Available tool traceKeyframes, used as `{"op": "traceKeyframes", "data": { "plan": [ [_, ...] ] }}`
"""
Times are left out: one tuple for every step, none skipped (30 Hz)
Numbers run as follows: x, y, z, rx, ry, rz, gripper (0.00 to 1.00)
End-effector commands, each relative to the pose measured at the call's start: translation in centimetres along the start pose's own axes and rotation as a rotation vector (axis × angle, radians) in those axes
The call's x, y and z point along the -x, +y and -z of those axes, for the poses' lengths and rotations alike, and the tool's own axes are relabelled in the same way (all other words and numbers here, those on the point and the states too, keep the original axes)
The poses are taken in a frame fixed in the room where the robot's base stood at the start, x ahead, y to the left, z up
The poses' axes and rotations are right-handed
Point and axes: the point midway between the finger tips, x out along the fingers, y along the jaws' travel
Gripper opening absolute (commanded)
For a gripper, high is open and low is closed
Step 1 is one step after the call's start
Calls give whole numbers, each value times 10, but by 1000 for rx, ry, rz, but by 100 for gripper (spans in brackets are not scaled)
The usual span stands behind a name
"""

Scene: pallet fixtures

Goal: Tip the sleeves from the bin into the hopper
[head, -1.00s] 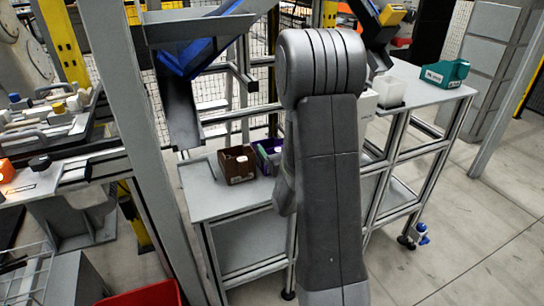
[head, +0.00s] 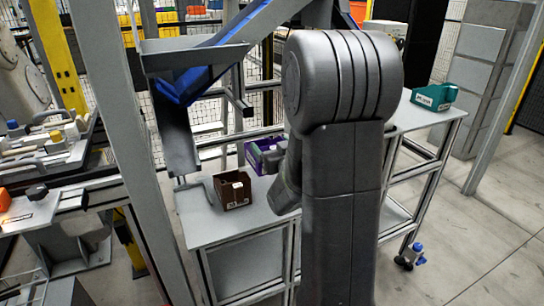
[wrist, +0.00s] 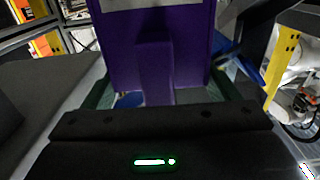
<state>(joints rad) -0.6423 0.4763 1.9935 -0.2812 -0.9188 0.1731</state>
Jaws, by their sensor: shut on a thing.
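The purple bin (head: 264,155) shows in the head view left of my arm, behind and above the brown bin; it looks raised off the bench. In the wrist view the purple bin (wrist: 150,50) fills the upper middle. My gripper (wrist: 160,98) is shut on it, with green fingers at either side. My arm hides the gripper in the head view. Sleeves inside the bin cannot be made out. A grey chute with blue inner faces (head: 182,88), which looks like the hopper, stands left of the bin, apart from it.
A brown bin (head: 236,192) with a white label stands on the grey bench (head: 205,228). A teal bin (head: 434,97) sits on the bench's right part. A grey post (head: 125,140) rises at left. Open floor lies at right.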

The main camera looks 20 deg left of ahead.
Motion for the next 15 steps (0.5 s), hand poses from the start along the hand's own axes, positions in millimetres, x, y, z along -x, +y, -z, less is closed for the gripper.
{"op": "traceKeyframes", "data": {
  "plan": [
    [0, 0, 7, 1, 3, 0, 59],
    [0, 0, 9, 1, 2, 0, 59],
    [0, 0, 12, 1, 2, 0, 59],
    [0, 0, 14, 1, 2, 0, 59],
    [0, 0, 16, 0, 2, 0, 59],
    [0, 0, 19, 0, 3, 0, 59],
    [0, 0, 21, 0, 3, 0, 59],
    [0, 0, 22, 0, 3, 0, 59],
    [0, 0, 25, 0, 2, 0, 59],
    [0, 0, 26, 0, 2, -1, 59],
    [0, 0, 28, -1, 2, -1, 59],
    [0, 0, 30, -1, 1, -1, 59],
    [0, 0, 32, -1, 1, -1, 59],
    [0, 0, 34, -1, 1, -1, 59],
    [0, 0, 36, -1, 2, -1, 59]
  ]
}}
